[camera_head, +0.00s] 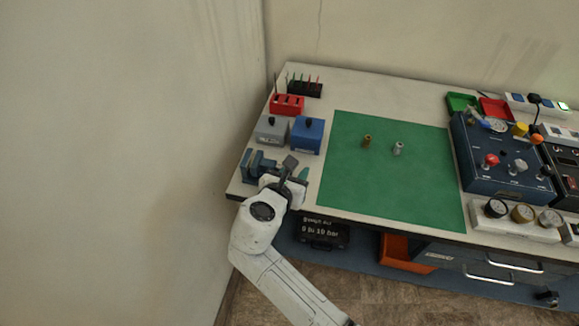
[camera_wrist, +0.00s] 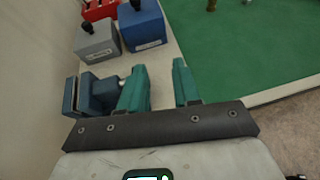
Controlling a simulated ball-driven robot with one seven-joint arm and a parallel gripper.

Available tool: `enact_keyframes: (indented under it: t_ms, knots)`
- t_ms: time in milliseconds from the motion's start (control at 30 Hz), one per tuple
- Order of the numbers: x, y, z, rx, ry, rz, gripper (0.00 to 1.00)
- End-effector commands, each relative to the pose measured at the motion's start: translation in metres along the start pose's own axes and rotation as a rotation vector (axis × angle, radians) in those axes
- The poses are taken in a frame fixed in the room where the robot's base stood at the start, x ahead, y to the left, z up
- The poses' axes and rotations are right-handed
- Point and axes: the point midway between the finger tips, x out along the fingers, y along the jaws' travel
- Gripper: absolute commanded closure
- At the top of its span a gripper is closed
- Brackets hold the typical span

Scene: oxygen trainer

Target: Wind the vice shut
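The vice (camera_head: 257,165) is a small blue-grey block at the front left corner of the bench. In the wrist view the vice (camera_wrist: 88,95) sits just left of my left finger, with a slot between its jaws. My gripper (camera_wrist: 163,82) has two teal fingers standing apart, with pale bench top between them. In the head view my gripper (camera_head: 290,172) is close to the right side of the vice, and my wrist hides part of it. I cannot tell whether a finger touches the vice. The vice's handle cannot be made out.
A grey box (camera_head: 271,129) and a blue box (camera_head: 307,134) with black knobs stand behind the vice. A red holder (camera_head: 288,104) is farther back. A green mat (camera_head: 375,185) with two small fittings lies to the right. A wall stands close on the left.

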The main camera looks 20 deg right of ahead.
Motion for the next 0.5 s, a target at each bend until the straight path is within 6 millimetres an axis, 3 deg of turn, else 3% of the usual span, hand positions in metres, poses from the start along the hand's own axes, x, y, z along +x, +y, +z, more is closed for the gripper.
enact_keyframes:
  t_ms: [33,200,367,500]
  knots:
    - [0.004,-0.001,-0.019,-0.005,-0.075,0.003,0.68]
    - [-0.006,0.009,-0.039,-0.010,-0.299,0.071,0.68]
    - [-0.017,0.018,-0.052,-0.024,-0.401,0.137,0.68]
    - [-0.017,0.022,-0.052,-0.026,-0.426,0.155,0.68]
